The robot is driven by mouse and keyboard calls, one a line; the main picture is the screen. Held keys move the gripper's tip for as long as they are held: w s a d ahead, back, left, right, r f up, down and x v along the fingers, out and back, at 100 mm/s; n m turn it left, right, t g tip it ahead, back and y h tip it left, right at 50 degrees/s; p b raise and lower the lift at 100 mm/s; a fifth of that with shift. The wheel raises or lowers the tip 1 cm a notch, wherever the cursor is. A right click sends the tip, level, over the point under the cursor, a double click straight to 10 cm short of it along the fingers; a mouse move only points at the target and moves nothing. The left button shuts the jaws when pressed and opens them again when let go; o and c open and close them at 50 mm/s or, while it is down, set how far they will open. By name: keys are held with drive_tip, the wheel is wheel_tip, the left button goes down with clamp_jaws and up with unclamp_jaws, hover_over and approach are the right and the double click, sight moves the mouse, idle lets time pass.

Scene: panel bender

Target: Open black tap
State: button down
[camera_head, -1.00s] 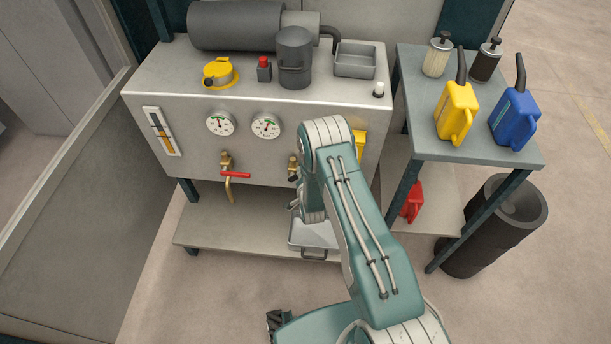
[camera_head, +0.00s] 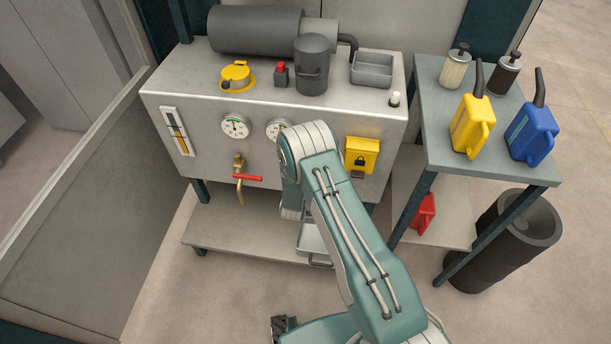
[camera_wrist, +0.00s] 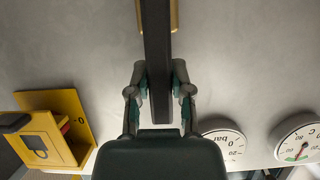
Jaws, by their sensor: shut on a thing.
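In the wrist view, my gripper (camera_wrist: 159,85) is shut on the black handle (camera_wrist: 156,40) of the black tap, with a finger on each side of it. The handle runs straight up the picture between the fingers. A bit of the brass tap body (camera_wrist: 174,15) shows at the top edge. In the head view, my arm hides the black tap and my gripper. The tap with the red handle (camera_head: 246,178) is on the panel front to the left, with its brass spout pointing down.
The yellow lock box (camera_head: 361,155) is right of my arm and also shows in the wrist view (camera_wrist: 52,135). Two gauges (camera_head: 236,126) sit above the taps. A metal tray (camera_head: 316,244) is on the lower shelf. A side table (camera_head: 440,150) with jugs stands right.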

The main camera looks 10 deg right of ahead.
drive_tip(key=shift+a+f, duration=0.1)
drive_tip(key=shift+a, duration=0.05)
idle(0.4)
drive_tip(key=c, duration=0.5)
unclamp_jaws()
drive_tip(key=v, duration=1.2)
drive_tip(key=shift+a, duration=0.1)
